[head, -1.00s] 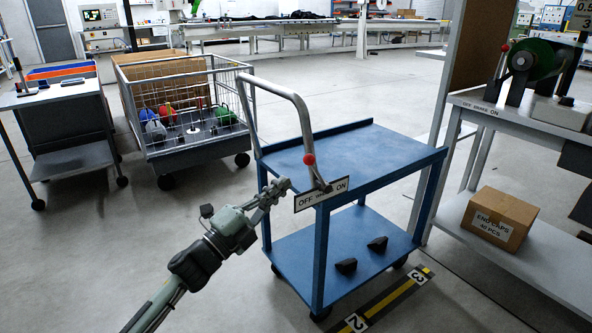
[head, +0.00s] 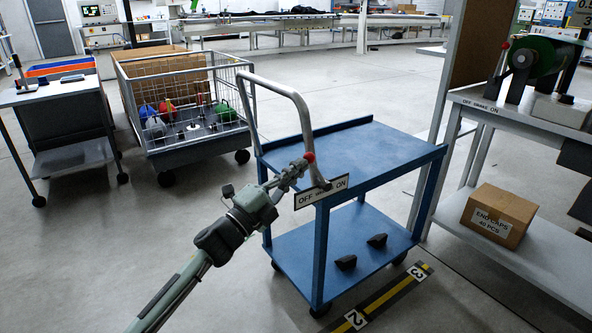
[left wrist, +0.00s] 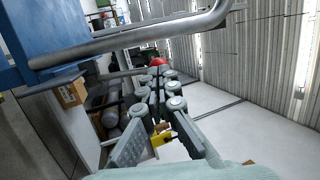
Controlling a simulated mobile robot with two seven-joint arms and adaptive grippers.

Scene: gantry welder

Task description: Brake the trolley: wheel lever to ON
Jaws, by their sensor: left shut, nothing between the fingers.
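The blue trolley (head: 360,155) stands in the middle of the head view with an OFF/ON label plate (head: 320,193) at its near corner. The brake lever ends in a red knob (head: 309,157) and leans up and left from the plate, toward the OFF side. My left gripper (head: 301,166) is shut and empty, its tips at the left of the knob. In the left wrist view the knob (left wrist: 157,61) shows just beyond the fingertips (left wrist: 157,71); I cannot tell if they touch. The gripper partly hides the lever. My right gripper is not in view.
The trolley's grey push handle (head: 290,90) rises close to my left gripper. Two black wedges (head: 346,262) lie on the lower shelf. A wire cage cart (head: 190,150) stands behind left, a bench with a carton (head: 498,217) at right. Floor at the front left is clear.

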